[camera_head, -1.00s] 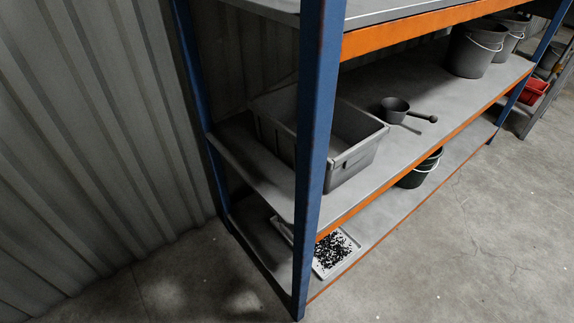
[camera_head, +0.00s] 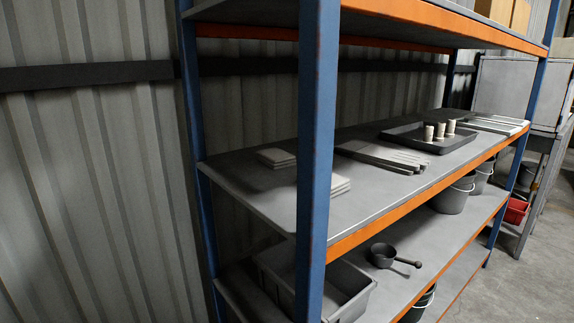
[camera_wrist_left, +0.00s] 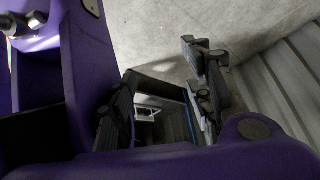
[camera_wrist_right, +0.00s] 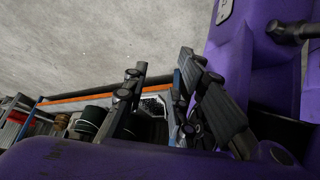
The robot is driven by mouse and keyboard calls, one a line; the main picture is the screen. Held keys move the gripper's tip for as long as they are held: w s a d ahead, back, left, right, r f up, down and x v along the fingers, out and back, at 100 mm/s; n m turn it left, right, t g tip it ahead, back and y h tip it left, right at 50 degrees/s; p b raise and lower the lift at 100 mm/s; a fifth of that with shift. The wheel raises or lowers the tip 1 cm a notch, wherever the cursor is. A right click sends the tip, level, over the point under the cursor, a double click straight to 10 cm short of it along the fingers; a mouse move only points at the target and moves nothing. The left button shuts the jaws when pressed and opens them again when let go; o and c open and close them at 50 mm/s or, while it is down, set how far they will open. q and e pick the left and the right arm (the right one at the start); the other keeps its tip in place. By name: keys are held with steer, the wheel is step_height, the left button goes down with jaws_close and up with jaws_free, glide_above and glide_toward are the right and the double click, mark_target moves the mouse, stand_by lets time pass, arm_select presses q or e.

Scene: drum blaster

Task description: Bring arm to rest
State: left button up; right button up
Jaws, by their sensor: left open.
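Neither of my arms shows in the head view. In the left wrist view my left gripper (camera_wrist_left: 158,92) has its dark fingers spread with nothing between them, and purple parts of my own arm surround it. In the right wrist view my right gripper (camera_wrist_right: 160,88) also has its fingers apart and holds nothing. Part of the shelving shows beyond and between the right fingers. Whether either gripper is close to the shelving is hard to tell.
A blue and orange shelving rack (camera_head: 316,150) fills the head view. It holds a black tray (camera_head: 402,138) with several small cylinders, a grey bin (camera_head: 345,296), a scoop (camera_head: 384,255) and buckets (camera_head: 452,197). A corrugated wall (camera_head: 90,200) stands left; open floor (camera_head: 508,268) lies right.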

arm_select(q)
steer(key=w+r+t+p, duration=0.1)
steer(key=w+r+p, duration=0.2)
steer(key=r+p, duration=0.6)
steer(key=w+r+t+p, duration=0.1)
steer(key=w+r+p, duration=0.1)
steer(key=r+p, duration=0.8)
steer(key=w+r+p, duration=0.3)
steer(key=r+p, duration=0.6)
steer(key=r, duration=0.1)
steer(key=shift+w+d+r+t, duration=0.3)
steer(key=shift+d+r+t, duration=0.1)
arm_select(e)
steer(key=w+r+t, duration=0.1)
steer(key=w+r, duration=0.3)
steer(key=r, duration=1.1)
steer(key=w+r+t, duration=0.2)
steer(key=w+r, duration=0.3)
steer(key=r, duration=0.9)
steer(key=shift+a+r, duration=0.4)
steer(key=shift+a, duration=0.05)
